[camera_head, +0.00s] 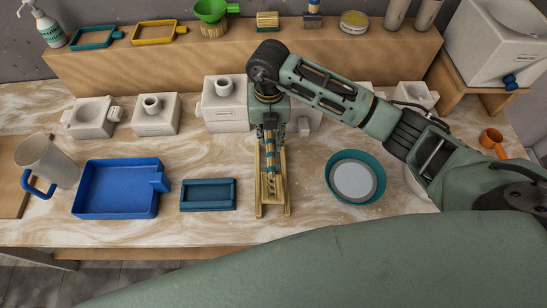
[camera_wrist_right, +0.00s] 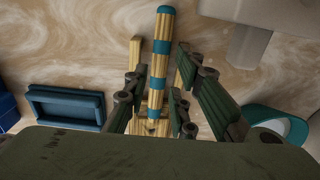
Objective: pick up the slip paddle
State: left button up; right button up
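The slip paddle (camera_head: 275,178), which I take to be the round pale wood stick with blue bands, lies along a wooden stand (camera_head: 259,205) at the middle of the table. In the right wrist view the paddle (camera_wrist_right: 161,62) points away from me, its blue end uppermost in the picture. My right gripper (camera_head: 272,137) points down over the far part of the stand. In the right wrist view its fingers (camera_wrist_right: 160,85) are apart, one on each side of the paddle, with gaps visible. My left gripper is not in view.
A small blue tray (camera_head: 208,195) lies left of the stand, with a larger blue tray (camera_head: 117,188) and grey mug (camera_head: 47,160) beyond. A teal bowl (camera_head: 355,178) is to the right. White plaster molds (camera_head: 155,114) line the back below a wooden shelf (camera_head: 150,63).

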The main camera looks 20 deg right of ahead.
aim_at(271, 147)
jog(key=shift+s+a+f, duration=0.15)
jog(key=shift+s+f, duration=0.05)
jog(key=shift+f, duration=0.15)
notch_tip(271, 147, down, 4)
jog(key=shift+r+p, duration=0.1)
jog(key=shift+p, duration=0.85)
jog(key=shift+s+f, duration=0.1)
jog(key=shift+f, duration=0.25)
jog(key=shift+s+f, duration=0.2)
jog(key=shift+s, duration=0.1)
jog(key=shift+w+f, duration=0.1)
jog(key=shift+f, duration=0.05)
jog(key=shift+w+f, duration=0.1)
jog(key=shift+w, duration=0.15)
jog(key=shift+c, duration=1.2)
jog(key=shift+w, duration=0.1)
jog(key=shift+c, duration=0.9)
grip_shut()
